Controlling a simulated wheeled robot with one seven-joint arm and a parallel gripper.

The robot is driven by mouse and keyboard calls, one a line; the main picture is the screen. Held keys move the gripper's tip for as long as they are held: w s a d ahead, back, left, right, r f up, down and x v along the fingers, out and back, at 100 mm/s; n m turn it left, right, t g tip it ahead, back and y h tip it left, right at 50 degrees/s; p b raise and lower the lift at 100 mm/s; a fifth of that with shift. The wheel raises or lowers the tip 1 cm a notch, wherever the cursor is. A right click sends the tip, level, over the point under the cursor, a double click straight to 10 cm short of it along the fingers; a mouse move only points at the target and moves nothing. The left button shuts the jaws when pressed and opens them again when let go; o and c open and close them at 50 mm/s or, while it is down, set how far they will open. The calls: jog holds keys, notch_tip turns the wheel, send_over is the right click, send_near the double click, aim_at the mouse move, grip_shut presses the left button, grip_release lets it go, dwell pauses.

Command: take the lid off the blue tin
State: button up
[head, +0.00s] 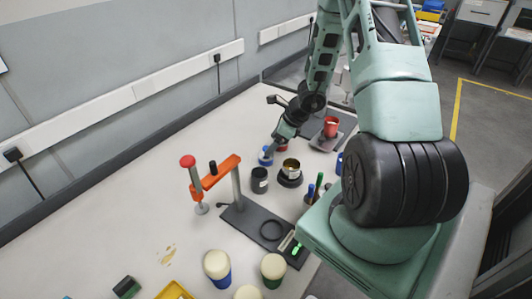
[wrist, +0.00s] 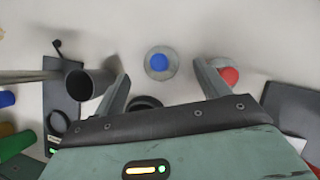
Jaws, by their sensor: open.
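The blue tin (head: 265,158) stands on the bench beyond the dark grey cup in the head view. In the wrist view a pale round top with a blue centre (wrist: 159,63) appears to be this tin seen from above; I cannot tell the lid's edge from the tin. My gripper (wrist: 162,72) is open and empty, one finger to each side of the round top and apart from it. In the head view my gripper (head: 273,150) is at the tin, and its fingers partly hide it. The height between fingers and tin is unclear.
A red item (wrist: 230,76) lies close beside the right finger. A dark grey cup (wrist: 90,83) stands left of the left finger. An open metal tin (head: 291,166) sits on a dark round base. An orange clamp stand (head: 215,172) rises nearer. The bench at left is mostly clear.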

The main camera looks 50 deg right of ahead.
aim_at(266, 147)
jog(key=x, duration=0.4)
jog(key=shift+w+a+p, duration=0.15)
jog(key=shift+w+p, duration=0.15)
jog(key=shift+p, duration=0.05)
jog(key=c, duration=1)
